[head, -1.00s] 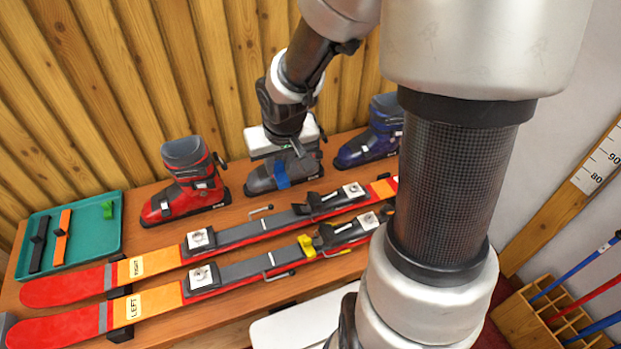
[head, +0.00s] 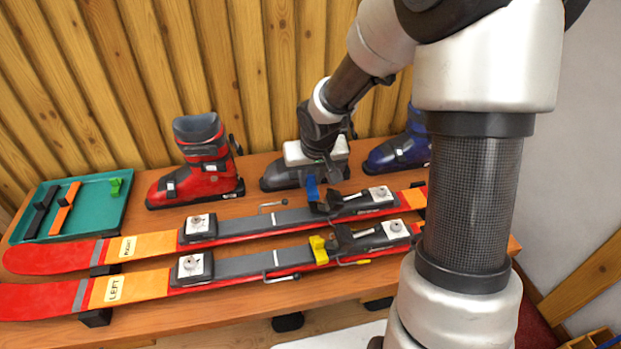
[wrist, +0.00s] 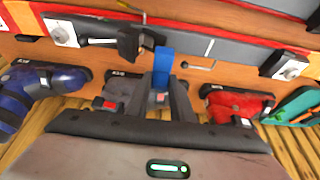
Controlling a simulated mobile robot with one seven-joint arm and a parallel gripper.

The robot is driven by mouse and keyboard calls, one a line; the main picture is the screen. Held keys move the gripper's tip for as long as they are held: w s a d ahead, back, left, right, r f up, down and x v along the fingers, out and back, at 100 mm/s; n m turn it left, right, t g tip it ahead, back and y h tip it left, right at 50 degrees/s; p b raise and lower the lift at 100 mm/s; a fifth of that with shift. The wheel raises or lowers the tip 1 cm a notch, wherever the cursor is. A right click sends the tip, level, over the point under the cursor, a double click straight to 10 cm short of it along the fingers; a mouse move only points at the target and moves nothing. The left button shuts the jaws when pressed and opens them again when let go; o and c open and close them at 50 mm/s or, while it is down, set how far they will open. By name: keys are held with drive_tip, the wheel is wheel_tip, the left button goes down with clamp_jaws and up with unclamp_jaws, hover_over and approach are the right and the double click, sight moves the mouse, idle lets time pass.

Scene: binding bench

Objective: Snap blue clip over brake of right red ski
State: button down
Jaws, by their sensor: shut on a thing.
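My gripper (head: 318,173) is shut on the blue clip (head: 312,189), a small blue block that also shows between the fingers in the wrist view (wrist: 163,64). The clip is at the far edge of the right red ski (head: 235,226), the one marked RIGHT, just left of its black heel piece (head: 345,203). I cannot tell whether it touches the ski. A metal brake arm (head: 272,206) with a dark tip sticks out from that ski's far side, left of the clip. In the wrist view the brake arm (wrist: 198,66) is right of the clip.
The left ski (head: 225,276) lies nearer, with a yellow clip (head: 318,249). Red boot (head: 200,170), grey boot (head: 283,176) and blue boot (head: 398,153) stand behind the skis. A teal tray (head: 97,222) holds black, orange and green pieces at left.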

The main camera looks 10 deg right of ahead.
sight(310, 203)
drive_tip(key=shift+f+b, duration=2.35)
drive_tip(key=shift+f, duration=0.6)
drive_tip(key=c, duration=2.3)
unclamp_jaws()
clamp_jaws()
drive_tip(key=shift+f+b, duration=0.85)
